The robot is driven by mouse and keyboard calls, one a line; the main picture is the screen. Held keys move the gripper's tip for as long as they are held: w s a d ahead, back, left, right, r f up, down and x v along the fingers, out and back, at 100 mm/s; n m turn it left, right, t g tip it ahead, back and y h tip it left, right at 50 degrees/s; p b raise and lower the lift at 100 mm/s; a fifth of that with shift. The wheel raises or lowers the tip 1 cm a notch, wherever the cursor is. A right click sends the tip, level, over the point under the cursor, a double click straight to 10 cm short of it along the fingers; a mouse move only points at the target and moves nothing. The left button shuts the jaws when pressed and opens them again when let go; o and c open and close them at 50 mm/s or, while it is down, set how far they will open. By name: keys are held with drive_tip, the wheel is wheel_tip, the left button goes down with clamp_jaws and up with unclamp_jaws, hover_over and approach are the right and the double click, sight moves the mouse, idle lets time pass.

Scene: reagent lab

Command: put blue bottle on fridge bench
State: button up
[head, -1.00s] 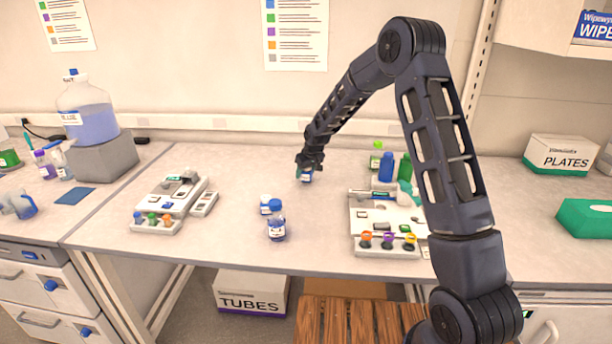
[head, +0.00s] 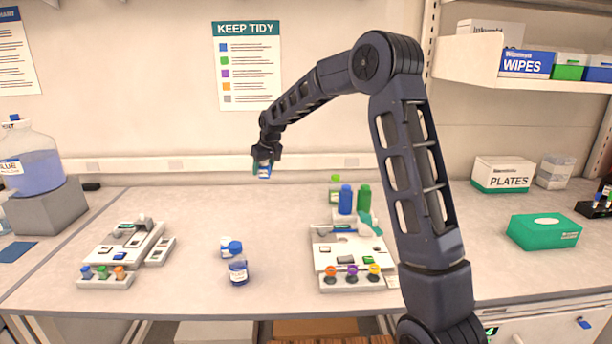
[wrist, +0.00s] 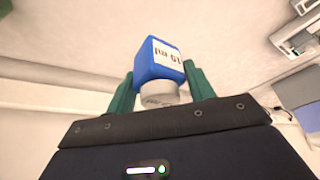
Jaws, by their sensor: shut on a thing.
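My gripper (head: 265,165) is shut on a small blue bottle (wrist: 157,60), held in the air above the back of the bench (head: 190,205). In the wrist view the bottle has a white label and a pale grey cap, between two green fingers. In the head view only a little of the bottle (head: 264,172) shows under the gripper. I cannot make out a fridge in these views.
A blue-capped jar (head: 238,270) and a smaller jar (head: 226,245) stand mid-bench. Trays of parts sit left (head: 110,255) and right (head: 350,255). A blue bottle (head: 345,200) and a green bottle (head: 364,199) stand behind the right tray. A green tissue box (head: 543,232) is further right.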

drive_tip(key=shift+r, duration=0.15)
drive_tip(key=shift+d, duration=0.1)
drive_tip(key=w+d+f+m+h, duration=0.1)
drive_tip(key=w+d+m, duration=0.25)
drive_tip(key=d, duration=0.85)
drive_tip(key=w+d+f+m+h, duration=0.1)
drive_tip(key=w+d+m+h, duration=0.3)
drive_tip(key=d, duration=0.8)
drive_tip(key=w+d+f+m+y, duration=0.1)
drive_tip(key=w+d+m, duration=0.3)
drive_tip(key=d, duration=0.8)
drive_tip(key=s+d+r+m+g+h, duration=0.1)
drive_tip(key=s+d+m, duration=0.15)
drive_tip(key=d, duration=1.05)
drive_tip(key=s+d+r+m+h, duration=0.1)
drive_tip(key=d+m, duration=0.3)
drive_tip(key=d, duration=0.9)
drive_tip(key=s+d+r+m+g+h, duration=0.1)
drive_tip(key=s+d+m, duration=0.15)
drive_tip(key=d, duration=1.05)
drive_tip(key=shift+m, duration=0.45)
wheel_tip(320, 180, down, 20)
drive_tip(key=shift+w+r, duration=0.1)
